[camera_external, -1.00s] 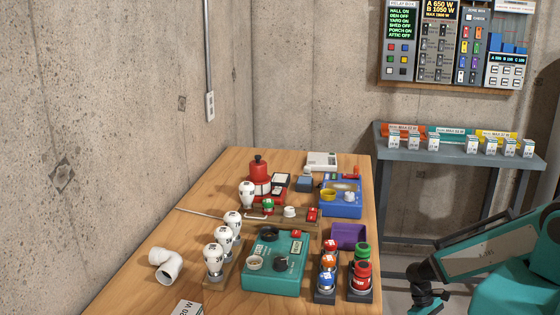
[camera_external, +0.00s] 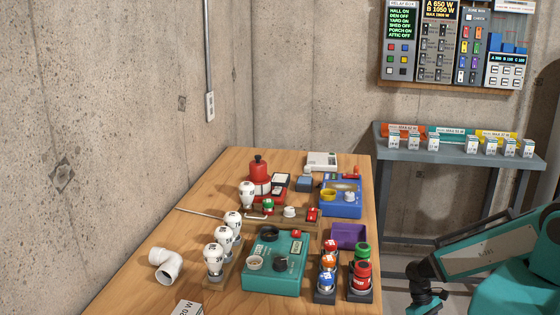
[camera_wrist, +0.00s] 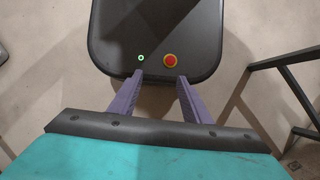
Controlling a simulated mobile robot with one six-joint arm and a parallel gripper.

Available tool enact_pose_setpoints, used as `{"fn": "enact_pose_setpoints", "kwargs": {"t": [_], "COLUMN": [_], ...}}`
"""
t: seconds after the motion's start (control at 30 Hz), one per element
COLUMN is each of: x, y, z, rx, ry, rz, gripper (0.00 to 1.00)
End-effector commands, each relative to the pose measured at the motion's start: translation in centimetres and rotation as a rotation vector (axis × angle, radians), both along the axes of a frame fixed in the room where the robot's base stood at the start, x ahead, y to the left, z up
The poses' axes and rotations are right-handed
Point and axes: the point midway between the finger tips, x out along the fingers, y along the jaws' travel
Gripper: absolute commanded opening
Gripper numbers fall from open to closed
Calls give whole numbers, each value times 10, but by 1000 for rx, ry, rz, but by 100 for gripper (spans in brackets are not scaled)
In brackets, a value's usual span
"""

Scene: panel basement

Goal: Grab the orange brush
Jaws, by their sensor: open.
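I cannot make out an orange brush in either view. My gripper (camera_external: 426,300) hangs at the lower right of the external view, right of the wooden workbench and apart from it. In the wrist view my gripper (camera_wrist: 160,78) is open, its two purple-grey fingers spread with nothing held between them. Behind the fingers the wrist view shows my own dark base with a red button and a green light, and bare floor.
The wooden workbench (camera_external: 150,295) is crowded with bulbs, a teal box (camera_external: 273,280), a blue box (camera_external: 342,207) and a purple bin (camera_external: 350,236). A grey shelf (camera_external: 450,157) with small boxes stands at the back right, below a wall panel (camera_external: 440,85).

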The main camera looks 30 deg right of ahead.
Motion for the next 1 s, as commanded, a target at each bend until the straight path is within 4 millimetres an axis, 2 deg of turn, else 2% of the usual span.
{"fn": "enact_pose_setpoints", "kwargs": {"t": [0.17,0.27,0.47,0.63,0.77,1.0], "x": [33,61,130,190,235,308], "y": [10,18,24,18,5,-37], "z": [2,9,35,68,100,174], "rx": [32,65,157,259,354,566], "ry": [-34,-54,-76,-68,-44,40], "rz": [-204,-378,-758,-1065,-1282,-1638], "gripper": [44,44,44,44,44,44]}}
